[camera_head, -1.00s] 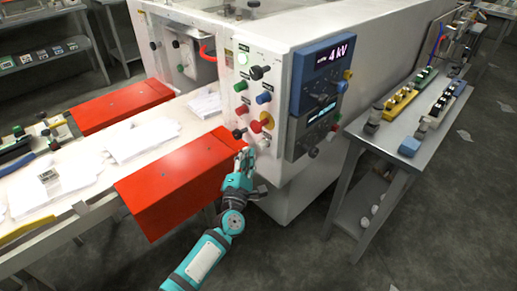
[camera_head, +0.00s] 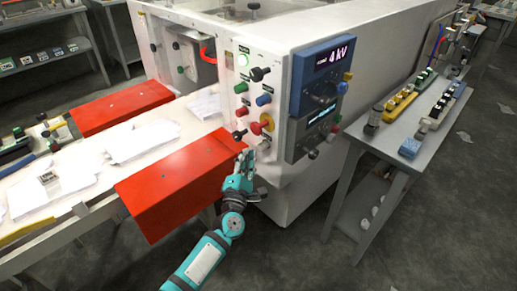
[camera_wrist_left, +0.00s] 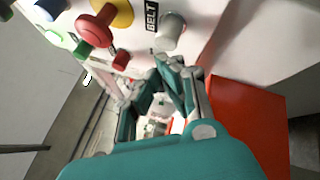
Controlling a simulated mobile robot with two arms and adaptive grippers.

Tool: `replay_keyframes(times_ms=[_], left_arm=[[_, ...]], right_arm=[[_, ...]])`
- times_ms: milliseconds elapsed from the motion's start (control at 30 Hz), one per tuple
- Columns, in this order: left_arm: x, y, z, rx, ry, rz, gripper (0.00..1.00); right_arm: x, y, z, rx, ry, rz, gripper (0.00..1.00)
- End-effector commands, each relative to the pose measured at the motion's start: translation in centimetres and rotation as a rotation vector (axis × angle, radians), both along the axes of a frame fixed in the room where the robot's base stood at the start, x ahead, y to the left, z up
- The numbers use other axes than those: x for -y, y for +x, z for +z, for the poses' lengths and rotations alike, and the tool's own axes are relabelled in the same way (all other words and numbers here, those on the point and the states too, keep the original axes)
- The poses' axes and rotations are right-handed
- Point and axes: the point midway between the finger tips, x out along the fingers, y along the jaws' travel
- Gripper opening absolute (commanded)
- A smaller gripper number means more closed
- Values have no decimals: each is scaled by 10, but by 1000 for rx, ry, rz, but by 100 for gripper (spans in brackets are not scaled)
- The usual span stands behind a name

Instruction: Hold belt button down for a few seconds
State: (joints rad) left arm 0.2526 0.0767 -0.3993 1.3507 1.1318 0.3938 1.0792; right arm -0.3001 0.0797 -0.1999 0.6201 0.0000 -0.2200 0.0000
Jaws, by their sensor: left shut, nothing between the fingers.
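The machine's control panel (camera_head: 256,105) carries several coloured buttons and knobs. In the left wrist view a black BELT label (camera_wrist_left: 152,15) sits beside a pale grey round button (camera_wrist_left: 171,32). I cannot match that button surely to one in the head view. My left gripper (camera_head: 246,155) is shut and empty, just below the panel's lowest controls. In the left wrist view its fingertips (camera_wrist_left: 180,75) are below the grey button, and a gap shows between them. My right gripper is not in view.
A red mushroom button on a yellow base (camera_head: 266,122) is close above the gripper. A red box-shaped guard (camera_head: 172,188) stands close to its left. A blue display unit (camera_head: 318,90) is on the right. A grey side table (camera_head: 358,160) stands farther right.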

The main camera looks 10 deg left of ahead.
Motion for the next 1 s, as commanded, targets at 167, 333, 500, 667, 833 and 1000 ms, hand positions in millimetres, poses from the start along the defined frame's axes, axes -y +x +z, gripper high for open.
replay_keyframes(times_ms=[167,333,500,667,833,1000], left_arm=[[0,0,0,0,0,0,0],[0,0,0,0,0,0,0],[3,4,0,1,-1,0,0],[5,7,0,-1,0,0,0],[5,7,0,0,0,0,0],[5,7,0,0,0,0,0]], right_arm=[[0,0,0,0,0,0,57],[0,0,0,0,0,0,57],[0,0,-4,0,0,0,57],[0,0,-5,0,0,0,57],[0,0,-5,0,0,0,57],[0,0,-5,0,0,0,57]])
